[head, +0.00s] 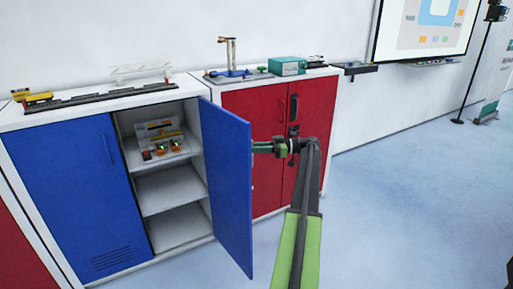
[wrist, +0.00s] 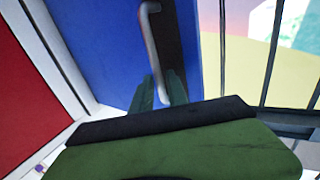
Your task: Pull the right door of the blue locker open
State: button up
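The blue locker (head: 70,190) stands left of centre in the head view, with its left door closed. Its right door (head: 228,185) stands wide open, swung out towards me, and shows its inner face. My gripper (head: 257,147) is at the outer face of this door, near its free edge; the fingertips are partly hidden there. In the wrist view, the grey bar handle (wrist: 151,35) runs down between the fingers of my gripper (wrist: 161,90). The fingers lie close on both sides of the handle and look shut on it.
A red locker (head: 255,105) stands right behind the open door. Models stand on both locker tops. The floor (head: 400,200) at right is clear.

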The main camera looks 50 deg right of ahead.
jog(key=v, duration=1.1)
jog(key=shift+s, duration=0.25)
